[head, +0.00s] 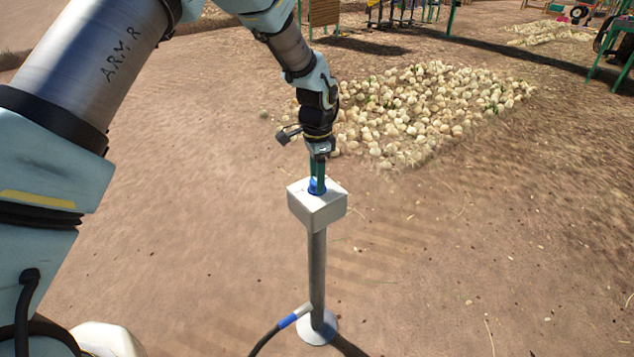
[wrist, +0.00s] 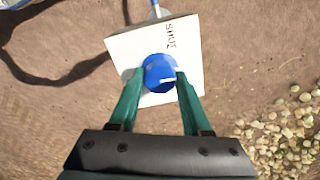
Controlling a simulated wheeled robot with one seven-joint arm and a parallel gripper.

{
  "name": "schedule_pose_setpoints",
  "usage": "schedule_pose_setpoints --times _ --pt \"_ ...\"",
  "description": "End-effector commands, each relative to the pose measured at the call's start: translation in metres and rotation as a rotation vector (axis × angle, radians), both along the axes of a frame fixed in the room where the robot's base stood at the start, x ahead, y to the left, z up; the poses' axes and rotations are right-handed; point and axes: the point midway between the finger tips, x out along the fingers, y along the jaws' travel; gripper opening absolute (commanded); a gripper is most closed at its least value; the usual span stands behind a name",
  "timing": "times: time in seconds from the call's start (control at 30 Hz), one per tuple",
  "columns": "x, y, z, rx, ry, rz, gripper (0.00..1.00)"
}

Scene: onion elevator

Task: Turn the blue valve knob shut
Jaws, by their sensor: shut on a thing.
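The blue valve knob (head: 317,186) sits on top of a white box (head: 318,209) on a grey metal post. In the wrist view the round knob (wrist: 159,74) has a white mark on its lower right part. The white box (wrist: 193,48) carries dark lettering that seems to read "SHUT" near its upper edge. My gripper (head: 317,180) points down from above. In the wrist view its two green fingers (wrist: 160,84) are shut on the knob, one on each side.
The post (head: 317,265) stands on a round base plate (head: 317,328), with a dark hose (head: 270,338) with a blue band joined near it. A large heap of onions (head: 430,105) lies on the ground behind. Bare soil around the post is clear.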

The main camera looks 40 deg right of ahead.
Motion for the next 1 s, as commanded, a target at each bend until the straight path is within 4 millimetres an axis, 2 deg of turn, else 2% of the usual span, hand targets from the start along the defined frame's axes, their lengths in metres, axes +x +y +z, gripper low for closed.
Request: schedule_pose_setpoints --times 1.0 --pt "0.0002 -0.0004 0.0005 -0.001 -0.001 0.927 0.00"
